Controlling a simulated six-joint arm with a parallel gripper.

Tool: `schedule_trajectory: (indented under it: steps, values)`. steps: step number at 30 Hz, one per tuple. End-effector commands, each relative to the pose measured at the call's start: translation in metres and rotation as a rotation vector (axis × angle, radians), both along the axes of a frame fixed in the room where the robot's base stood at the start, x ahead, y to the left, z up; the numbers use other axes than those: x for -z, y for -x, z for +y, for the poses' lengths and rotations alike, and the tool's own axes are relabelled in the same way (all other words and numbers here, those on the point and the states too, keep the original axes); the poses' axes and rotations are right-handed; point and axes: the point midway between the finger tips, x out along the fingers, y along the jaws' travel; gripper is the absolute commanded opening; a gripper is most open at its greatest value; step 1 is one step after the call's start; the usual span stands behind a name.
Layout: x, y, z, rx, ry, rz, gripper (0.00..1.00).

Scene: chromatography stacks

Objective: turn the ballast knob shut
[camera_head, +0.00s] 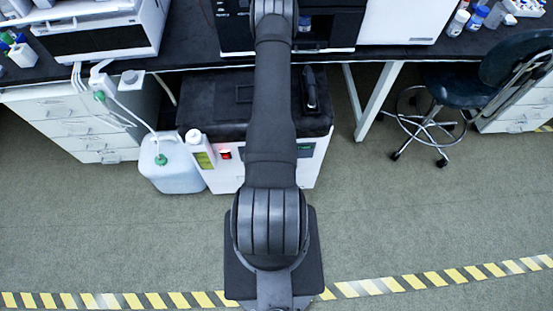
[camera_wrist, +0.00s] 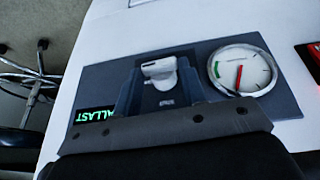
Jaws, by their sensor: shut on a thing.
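The ballast knob (camera_wrist: 160,69) is white, with a dark mark along its raised grip. It sits on a dark blue-grey panel (camera_wrist: 98,84) on a white housing. My gripper (camera_wrist: 160,82) has one finger on each side of the knob and is shut on it. The lower part of the knob's surroundings is hidden by my gripper's body. A partly covered green label (camera_wrist: 95,115) ending in "LLAST" shows at the left. In the head view my arm hides the knob and gripper.
A round gauge (camera_wrist: 243,70) with a red needle and green band is right of the knob. A red-lit part (camera_wrist: 314,58) lies at the right edge. In the head view, a white jug (camera_head: 171,170) stands left of the white, dark-topped unit (camera_head: 228,180) under the bench.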

Motion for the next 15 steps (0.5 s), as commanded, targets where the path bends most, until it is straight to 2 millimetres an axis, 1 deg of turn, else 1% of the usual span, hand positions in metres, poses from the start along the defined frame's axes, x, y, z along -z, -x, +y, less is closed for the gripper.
schedule_trajectory:
  steps: [5, 15]
  values:
    - [0.0003, -0.0002, 0.0046, -0.005, 0.088, -0.002, 0.15]
    - [0.0023, -0.0005, 0.0114, -0.006, 0.327, -0.003, 0.15]
